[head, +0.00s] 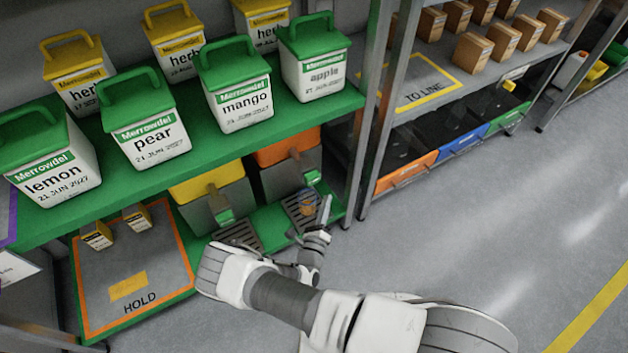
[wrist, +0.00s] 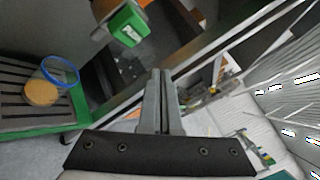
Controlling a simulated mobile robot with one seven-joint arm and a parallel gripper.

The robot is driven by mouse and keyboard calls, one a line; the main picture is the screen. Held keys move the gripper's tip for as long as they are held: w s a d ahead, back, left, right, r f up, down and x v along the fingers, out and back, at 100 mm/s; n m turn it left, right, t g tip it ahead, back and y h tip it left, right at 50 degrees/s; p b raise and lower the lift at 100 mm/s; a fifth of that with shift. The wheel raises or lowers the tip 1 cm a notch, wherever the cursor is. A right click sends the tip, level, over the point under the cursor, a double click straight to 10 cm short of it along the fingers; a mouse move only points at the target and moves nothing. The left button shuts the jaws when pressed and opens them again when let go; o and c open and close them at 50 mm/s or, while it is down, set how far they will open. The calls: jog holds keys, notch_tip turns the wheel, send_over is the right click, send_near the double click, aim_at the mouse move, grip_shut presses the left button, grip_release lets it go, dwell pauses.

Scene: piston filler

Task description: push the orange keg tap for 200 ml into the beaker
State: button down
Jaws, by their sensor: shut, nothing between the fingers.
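The orange keg (head: 285,152) stands on the low green shelf, a grey body under an orange top. Its tap has a green paddle (head: 312,177), which also shows at the top of the wrist view (wrist: 127,25). The clear beaker (head: 306,208) stands on the slatted drip tray below this tap. In the wrist view the beaker (wrist: 52,80) has a blue rim and some amber contents; I cannot read its level. My gripper (head: 326,200) is shut and empty, just right of the beaker. In the wrist view its fingertips (wrist: 160,74) are apart from the paddle, to its lower right.
A yellow keg (head: 208,185) with its own green-ended tap stands to the left. The shelf post (head: 362,150) rises close to the right of my gripper. Labelled tubs line the shelf above. A HOLD mat (head: 130,265) lies far left. Open floor (head: 470,200) lies right.

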dwell(0.6)
jog(key=s+d+r+m+g+h, duration=0.1)
jog(key=d+r+m+g+h, duration=0.3)
jog(key=r+m, duration=0.5)
jog(key=s+d+r+m+g+h, duration=0.1)
jog(key=d+r+m+g, duration=0.4)
jog(key=r+m+g, duration=0.3)
jog(key=s+d+r+m+g+h, duration=0.1)
jog(key=d+r+m+g+h, duration=0.25)
jog(key=r+m, duration=0.65)
jog(key=s+d+r+m+t+y, duration=0.1)
jog(key=s+r+m+t+y, duration=0.1)
jog(key=s+r+m+y, duration=1)
jog(key=shift+s+d+r+m+t, duration=0.35)
jog(key=shift+s+r+m, duration=1.85)
jog(key=shift+s+r, duration=2.4)
jog(key=shift+w+a+r+y, duration=0.2)
jog(key=shift+w+r+y, duration=0.05)
jog(key=shift+w+r, duration=0.55)
